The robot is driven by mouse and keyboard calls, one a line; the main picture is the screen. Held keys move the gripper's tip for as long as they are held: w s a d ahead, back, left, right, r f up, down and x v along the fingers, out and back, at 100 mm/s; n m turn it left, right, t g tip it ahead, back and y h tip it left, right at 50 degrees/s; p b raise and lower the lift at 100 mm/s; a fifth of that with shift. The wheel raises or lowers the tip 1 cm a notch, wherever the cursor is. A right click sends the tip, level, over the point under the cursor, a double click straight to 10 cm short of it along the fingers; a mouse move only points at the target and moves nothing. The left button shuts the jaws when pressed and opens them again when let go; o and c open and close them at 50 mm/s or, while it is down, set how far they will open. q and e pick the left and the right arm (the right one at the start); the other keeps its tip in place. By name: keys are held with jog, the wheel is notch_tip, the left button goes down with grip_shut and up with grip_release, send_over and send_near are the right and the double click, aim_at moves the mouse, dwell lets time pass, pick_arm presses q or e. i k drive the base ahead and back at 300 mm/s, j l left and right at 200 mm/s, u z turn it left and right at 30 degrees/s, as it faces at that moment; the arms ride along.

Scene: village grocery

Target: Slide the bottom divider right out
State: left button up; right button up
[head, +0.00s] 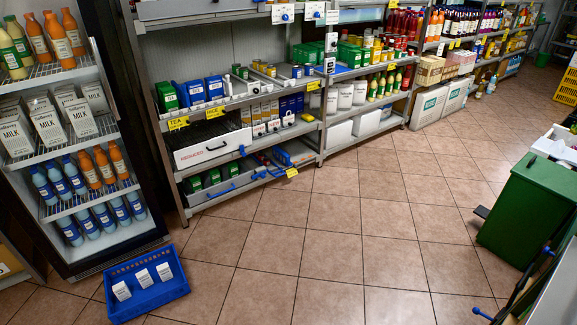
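Neither of my grippers shows in the head view. I cannot tell for certain which part is the bottom divider. On the grey shelf rack (165,125) at centre left, low down, a blue bar-like piece (266,163) lies among blue trays near a yellow tag. A blue handle (221,191) shows on the front of the bottom bay, below the white REDUCED drawer (212,148). Small cartons in this bottom bay partly hide what stands behind them.
A blue crate (125,312) with several white cartons stands on the floor before the open drinks fridge (85,262). A green bin (525,215) and a dark frame with a blue knob (483,313) stand at right. The tiled floor (335,235) between is clear.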

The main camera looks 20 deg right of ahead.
aim_at(284, 157)
jog(key=i+l+z, duration=0.15)
jog(key=i+l, duration=0.15)
jog(key=i, duration=0.2)
jog(key=i+l+z, duration=0.15)
jog(key=i, duration=0.4)
jog(key=i+l+z, duration=0.15)
jog(key=i+l, duration=0.15)
jog(key=i, duration=0.2)
jog(key=i+l, duration=0.45)
jog(key=l, duration=0.2)
